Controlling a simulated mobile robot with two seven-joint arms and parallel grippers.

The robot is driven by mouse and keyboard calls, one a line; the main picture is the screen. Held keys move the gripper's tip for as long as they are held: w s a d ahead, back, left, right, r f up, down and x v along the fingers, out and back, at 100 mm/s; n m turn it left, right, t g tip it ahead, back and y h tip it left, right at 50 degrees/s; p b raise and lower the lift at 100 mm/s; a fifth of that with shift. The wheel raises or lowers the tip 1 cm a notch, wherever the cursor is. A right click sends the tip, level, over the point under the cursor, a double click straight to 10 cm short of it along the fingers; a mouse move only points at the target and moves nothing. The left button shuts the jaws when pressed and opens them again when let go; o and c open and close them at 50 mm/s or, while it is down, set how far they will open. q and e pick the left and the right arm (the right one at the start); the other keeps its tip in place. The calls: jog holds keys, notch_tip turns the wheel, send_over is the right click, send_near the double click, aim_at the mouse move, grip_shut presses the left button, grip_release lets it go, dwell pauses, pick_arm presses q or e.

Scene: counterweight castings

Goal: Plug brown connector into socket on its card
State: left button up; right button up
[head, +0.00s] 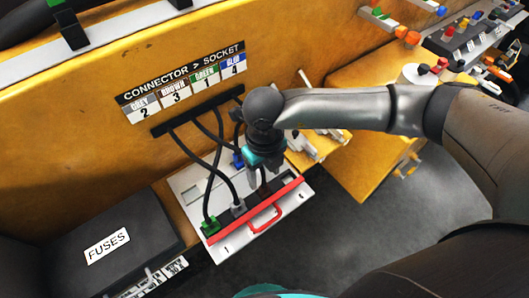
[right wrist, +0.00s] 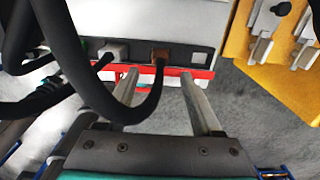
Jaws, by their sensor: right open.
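The card (head: 185,84) on the yellow wall pairs brown with socket 3. The brown connector (right wrist: 160,54) sits at the third place of the black socket strip (right wrist: 180,57), between the grey connector (right wrist: 115,48) and an empty socket (right wrist: 201,58). Whether it is fully seated I cannot tell. Its black cable loops up towards the wrist camera. My right gripper (right wrist: 160,92) is open, its fingers apart on either side of this cable. In the head view my right gripper (head: 264,178) is above the strip and mostly hides the brown connector. My left gripper is not in view.
The green connector (head: 209,225) is at the strip's left end. The blue connector (head: 238,160) is at the white panel's back. A red bar with a handle (head: 265,217) runs along the front. A black FUSES box (head: 110,245) stands left. Several cables hang close to the gripper.

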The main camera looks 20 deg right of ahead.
aim_at(265, 186)
notch_tip(265, 186, up, 9)
jog(key=shift+f, duration=0.15)
dwell(0.5)
